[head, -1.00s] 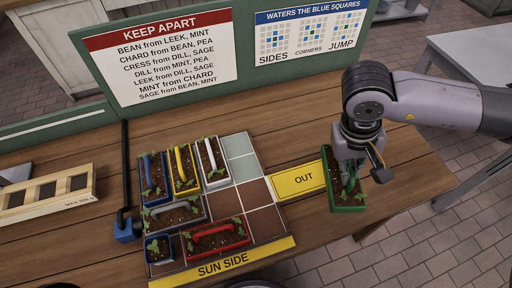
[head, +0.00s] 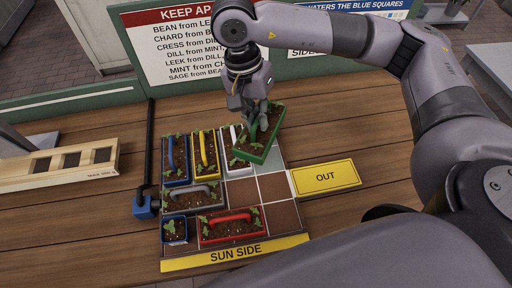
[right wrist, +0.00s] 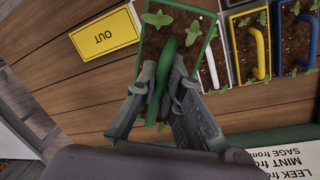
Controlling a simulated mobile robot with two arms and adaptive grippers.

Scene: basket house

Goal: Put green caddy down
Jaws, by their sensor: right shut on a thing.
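The green caddy (head: 258,140) holds dark soil and small seedlings and hangs tilted from my right gripper (head: 252,108). The gripper is shut on its green handle, which also shows in the right wrist view (right wrist: 162,75). The caddy is over the upper right part of the tiled tray, beside the white caddy (head: 228,160) and covering part of it. The tray has bare squares (head: 276,187) at the right and a yellow SUN SIDE edge (head: 235,253). My left gripper is not in view.
Blue (head: 176,160), yellow (head: 205,155), grey (head: 196,196), red (head: 231,226) and small blue (head: 174,230) caddies fill the tray's left and middle. A yellow OUT card (head: 326,177) lies to the right. Boards with rules (head: 175,45) stand behind. A wooden rack (head: 60,165) is at the left.

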